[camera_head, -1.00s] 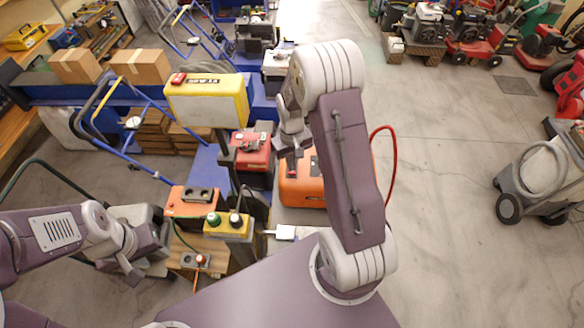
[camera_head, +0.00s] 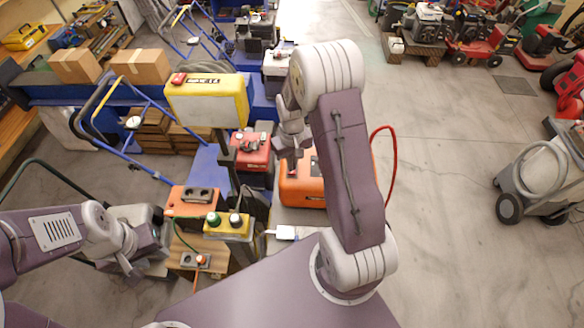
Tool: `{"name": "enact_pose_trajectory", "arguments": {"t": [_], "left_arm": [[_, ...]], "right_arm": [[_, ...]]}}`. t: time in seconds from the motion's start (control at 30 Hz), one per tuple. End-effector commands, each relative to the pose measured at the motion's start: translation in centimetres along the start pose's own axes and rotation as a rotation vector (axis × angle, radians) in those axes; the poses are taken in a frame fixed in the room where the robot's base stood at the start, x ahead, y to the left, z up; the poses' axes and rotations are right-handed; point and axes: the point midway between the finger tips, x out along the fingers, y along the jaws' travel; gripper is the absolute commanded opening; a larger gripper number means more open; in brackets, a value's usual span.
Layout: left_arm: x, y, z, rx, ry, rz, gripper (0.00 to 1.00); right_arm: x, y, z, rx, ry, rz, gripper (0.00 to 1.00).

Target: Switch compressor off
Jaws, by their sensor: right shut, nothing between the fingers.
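An orange machine (camera_head: 302,192), which looks like the compressor, stands on the floor beyond my base, with a red hose looping up on its right. My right arm hides much of it. A small red part (camera_head: 292,167), possibly its switch, shows right by my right gripper (camera_head: 293,156). That gripper is shut and empty, pointing down above the orange machine. I cannot tell whether it touches the red part. My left gripper (camera_head: 130,268) hangs low at the left, away from the compressor; its fingers are too unclear to read.
A yellow-framed panel (camera_head: 207,100) on a post and a red machine (camera_head: 252,152) stand behind. Blue-handled machines crowd the left. Clear floor (camera_head: 450,200) lies to the right.

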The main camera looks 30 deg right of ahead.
Motion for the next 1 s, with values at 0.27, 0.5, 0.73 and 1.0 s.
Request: {"name": "enact_pose_trajectory", "arguments": {"t": [0.27,0.5,0.73,1.0], "left_arm": [[0.4,0.0,0.0,0.000,0.000,0.000,0.36],[0.6,0.0,0.1,0.000,0.000,0.000,0.36],[0.9,0.0,0.1,0.000,0.000,0.000,0.36],[1.2,0.0,0.1,0.000,0.000,0.000,0.36]], "right_arm": [[0.5,0.0,0.0,0.000,-0.001,0.000,0.00],[0.9,0.0,0.0,0.000,-0.001,0.000,0.00],[1.2,0.0,0.0,0.000,0.000,0.000,0.00],[1.6,0.0,0.0,0.000,0.000,0.000,0.00]]}}
